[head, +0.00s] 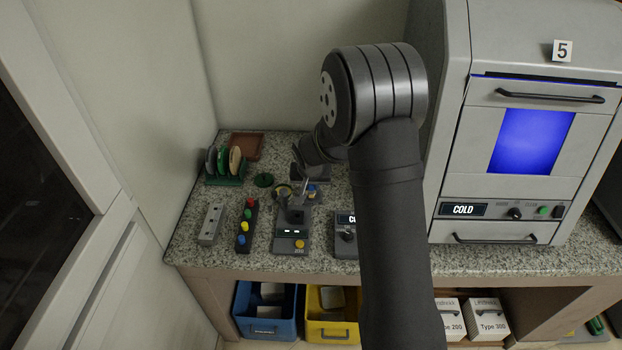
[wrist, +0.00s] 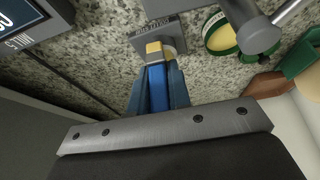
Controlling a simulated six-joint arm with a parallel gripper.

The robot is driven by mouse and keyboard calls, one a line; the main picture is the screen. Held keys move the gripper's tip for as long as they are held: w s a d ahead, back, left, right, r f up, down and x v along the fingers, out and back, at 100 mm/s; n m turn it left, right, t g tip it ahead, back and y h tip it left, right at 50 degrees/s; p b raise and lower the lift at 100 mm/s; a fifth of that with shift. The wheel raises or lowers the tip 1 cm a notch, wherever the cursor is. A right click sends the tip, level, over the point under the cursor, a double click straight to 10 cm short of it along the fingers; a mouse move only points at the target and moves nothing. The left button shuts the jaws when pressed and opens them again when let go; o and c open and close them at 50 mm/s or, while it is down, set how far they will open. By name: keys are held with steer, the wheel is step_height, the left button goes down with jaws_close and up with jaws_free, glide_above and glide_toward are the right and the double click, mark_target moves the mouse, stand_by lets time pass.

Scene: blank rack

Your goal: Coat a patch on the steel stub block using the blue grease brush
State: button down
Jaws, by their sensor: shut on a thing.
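The blue grease brush (wrist: 157,92) is held in my gripper (wrist: 158,98), which is shut on its blue handle in the wrist view. Its pale yellow tip (wrist: 154,48) is at a small grey labelled piece (wrist: 150,30) on the granite top; I cannot tell whether they touch, and the label is too small to read. A green-rimmed round tin with yellow contents (wrist: 222,34) stands to the right. In the head view, my arm hides most of my gripper. I cannot surely pick out the steel stub block; a grey block (head: 211,225) lies at the left.
A grey cylinder with a rod (wrist: 268,32) stands close right of the tin. In the head view are a disc rack (head: 225,170), brown tray (head: 247,146), button strip (head: 247,226), dark device (head: 291,238) and control box (head: 346,240). A large furnace (head: 520,200) bounds the right.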

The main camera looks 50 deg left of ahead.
steer(key=shift+r, duration=4)
